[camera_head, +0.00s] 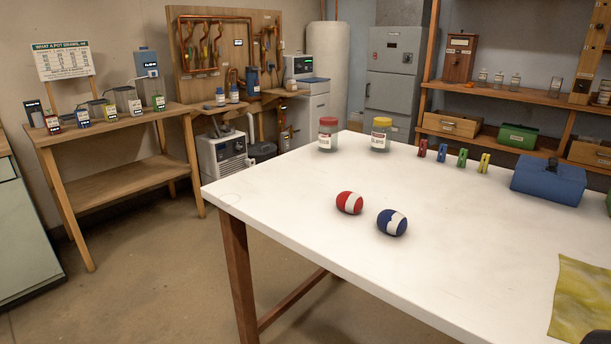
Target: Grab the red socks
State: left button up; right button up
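The red socks (349,202) are a rolled red bundle with a white band, lying on the white table (290,190) near its left front edge. A similar blue bundle with a white band (392,222) lies just to the right and nearer. A small gap separates the two. Neither of my grippers is in view, so their state does not show.
Jars with a red lid (327,134) and a yellow lid (380,134) stand at the table's back. Several coloured clips (442,153), a blue box (548,180) and a yellow-green cloth (582,300) are on the right. The table around the bundles is clear.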

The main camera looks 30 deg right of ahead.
aim_at(350, 202)
jog(key=i, duration=1.1)
jog(key=u, duration=0.8)
jog(key=i, duration=1.75)
jog(key=z, duration=4.2)
